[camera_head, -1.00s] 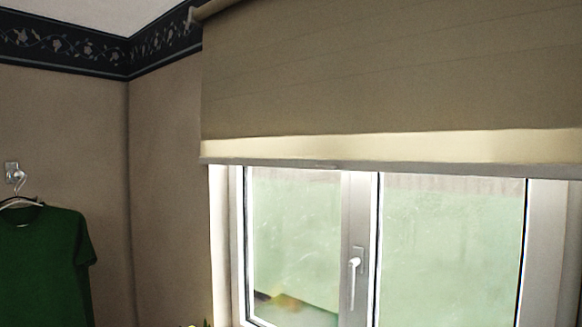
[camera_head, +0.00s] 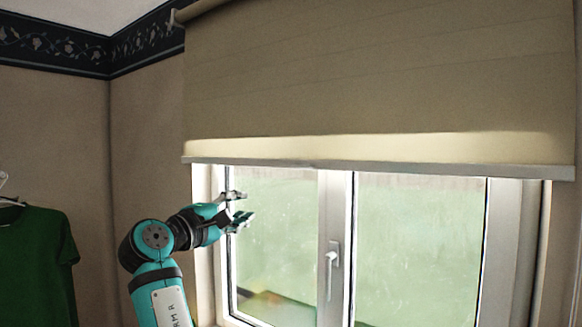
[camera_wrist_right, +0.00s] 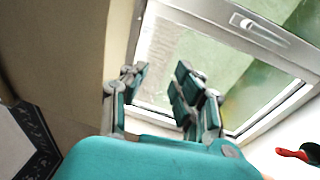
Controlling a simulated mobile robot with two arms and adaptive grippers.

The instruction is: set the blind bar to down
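The blind bar (camera_head: 370,167) is a pale grey strip along the bottom edge of the beige roller blind (camera_head: 380,75). It hangs level across the top part of the window, and the panes below it are uncovered. My right gripper (camera_head: 240,206) is in front of the left pane, below the left part of the bar and apart from it in the picture. In the right wrist view its two fingers (camera_wrist_right: 162,68) are spread with nothing between them. I cannot make out the bar for sure in that view. My left gripper is not in view.
The window handle (camera_head: 332,262) sits on the middle frame, right of my gripper. A green shirt (camera_head: 35,265) hangs on the left wall. The right wrist view shows a small red and green object (camera_wrist_right: 305,153) at the right edge. The space before the right pane is clear.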

